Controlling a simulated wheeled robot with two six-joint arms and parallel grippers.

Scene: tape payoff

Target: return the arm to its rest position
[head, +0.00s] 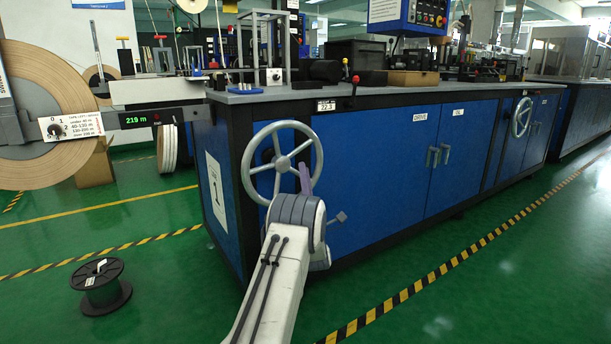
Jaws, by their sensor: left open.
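My left arm comes in from the bottom, white with grey joints, and reaches up in front of the blue machine cabinet. My left gripper (305,179) is mostly hidden behind its own wrist; a narrow grey part shows at the right of the large grey handwheel (250,164). It is open, and I see nothing held in it. It overlaps the wheel's rim in the picture; I cannot tell whether they touch. My right gripper is not in view.
The blue cabinet (380,165) fills the middle. A big tape roll (55,80) and a display bar reading 219 m (137,120) stand at left. A black spool (101,287) sits on the green floor. Floor at lower right is clear, crossed by striped tape (455,263).

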